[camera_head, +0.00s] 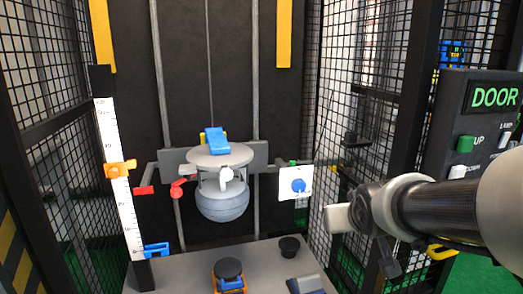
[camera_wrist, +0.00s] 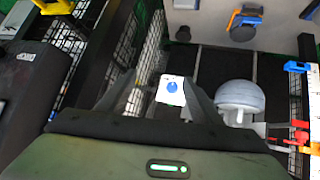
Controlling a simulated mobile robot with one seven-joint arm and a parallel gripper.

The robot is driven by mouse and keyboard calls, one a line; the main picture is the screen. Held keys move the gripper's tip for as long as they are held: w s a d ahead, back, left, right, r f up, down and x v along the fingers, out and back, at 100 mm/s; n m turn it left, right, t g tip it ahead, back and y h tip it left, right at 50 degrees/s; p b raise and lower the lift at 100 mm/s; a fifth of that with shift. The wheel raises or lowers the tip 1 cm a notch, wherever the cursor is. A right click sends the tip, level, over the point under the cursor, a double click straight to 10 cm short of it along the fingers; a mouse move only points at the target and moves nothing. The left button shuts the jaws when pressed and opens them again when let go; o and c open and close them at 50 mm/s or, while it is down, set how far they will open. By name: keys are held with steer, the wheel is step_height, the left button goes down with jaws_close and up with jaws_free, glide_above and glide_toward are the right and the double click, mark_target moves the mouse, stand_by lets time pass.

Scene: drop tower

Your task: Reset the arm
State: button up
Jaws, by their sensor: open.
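My arm reaches in from the right in the head view, in front of the cage opening. My gripper (camera_wrist: 160,78) shows in the wrist view with its two dark fingers apart and nothing between them. Beyond the fingers is a white plate with a blue knob (camera_wrist: 171,90), which is also in the head view (camera_head: 296,184). The grey rounded drop weight (camera_head: 222,203) hangs under a round platform (camera_head: 220,155) with a blue block (camera_head: 215,140) on top. The weight also shows in the wrist view (camera_wrist: 240,97), apart from my gripper.
A white scale (camera_head: 120,180) with an orange marker (camera_head: 121,169) stands at the left. The DOOR panel (camera_head: 468,100) is at the right, close to my arm. Mesh walls (camera_head: 345,90) flank the tower. A grey base (camera_head: 190,275) carries a dark round pad (camera_head: 228,268) and a black cup (camera_head: 289,247).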

steer(key=s+a+g+y, duration=0.1)
steer(key=s+a+g, duration=0.15)
steer(key=s, duration=0.75)
steer(key=s+a+g, duration=0.2)
steer(key=s+a, duration=0.1)
steer(key=s, duration=0.7)
step_height(320, 180, up, 24)
steer(key=p, duration=2.4)
steer(key=shift+w+d, duration=0.2)
steer(key=shift+w, duration=0.2)
